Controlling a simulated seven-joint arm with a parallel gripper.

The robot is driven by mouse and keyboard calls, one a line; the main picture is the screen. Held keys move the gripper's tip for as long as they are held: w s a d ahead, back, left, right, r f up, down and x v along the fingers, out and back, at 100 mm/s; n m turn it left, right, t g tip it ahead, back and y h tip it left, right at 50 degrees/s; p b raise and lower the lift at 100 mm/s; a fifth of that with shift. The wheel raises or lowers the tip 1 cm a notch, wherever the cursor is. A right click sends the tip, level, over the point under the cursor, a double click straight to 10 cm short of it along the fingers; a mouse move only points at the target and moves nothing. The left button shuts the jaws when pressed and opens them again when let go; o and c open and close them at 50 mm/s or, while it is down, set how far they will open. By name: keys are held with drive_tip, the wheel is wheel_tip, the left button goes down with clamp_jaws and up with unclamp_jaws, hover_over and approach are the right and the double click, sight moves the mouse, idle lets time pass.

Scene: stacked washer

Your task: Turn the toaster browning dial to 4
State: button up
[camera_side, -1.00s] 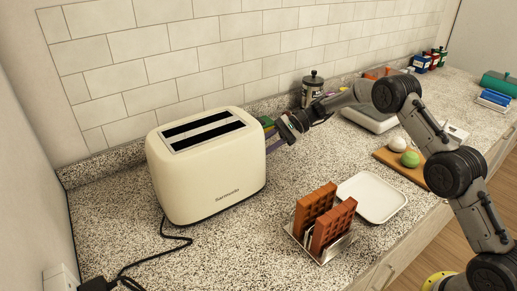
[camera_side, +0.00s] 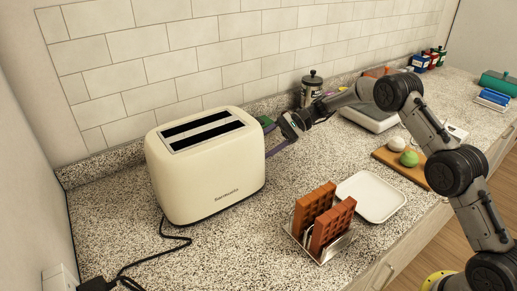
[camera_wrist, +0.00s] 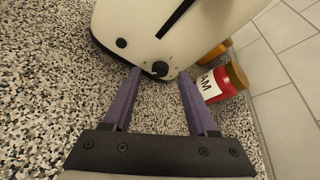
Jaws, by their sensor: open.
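The cream toaster (camera_side: 200,170) stands at the left of the counter in the side view, its two slots on top. In the wrist view its end face (camera_wrist: 135,22) carries a dark browning dial (camera_wrist: 160,69) with small marks around it, and a round black knob (camera_wrist: 121,43) to the left. My gripper (camera_wrist: 159,72) is open, its two purple fingers apart, with the tips on either side of the dial. I cannot tell whether they touch it. In the side view my gripper (camera_side: 270,137) is at the toaster's right end. The dial is hidden there and its setting is unreadable.
A rack with waffles (camera_side: 322,222) and a white tray (camera_side: 371,197) are in front on the counter. A dark cord (camera_side: 150,258) runs from the toaster.

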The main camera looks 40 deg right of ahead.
drive_tip(key=v, duration=1.3)
drive_tip(key=shift+w+f, duration=0.1)
drive_tip(key=shift+f+m, duration=0.1)
drive_tip(key=shift+m, duration=0.4)
drive_tip(key=shift+d+m+h, duration=0.15)
drive_tip(key=shift+m+h, duration=0.15)
drive_tip(key=shift+m, duration=0.2)
drive_tip(key=w+a+r+m+g+h, duration=0.1)
drive_tip(key=a+r+m+h, duration=0.1)
drive_tip(key=a+r+h, duration=0.3)
drive_tip(key=shift+y, duration=0.6)
drive_tip(key=x, duration=1.2)
drive_tip(key=shift+a+f, duration=0.1)
drive_tip(key=shift+f, duration=0.2)
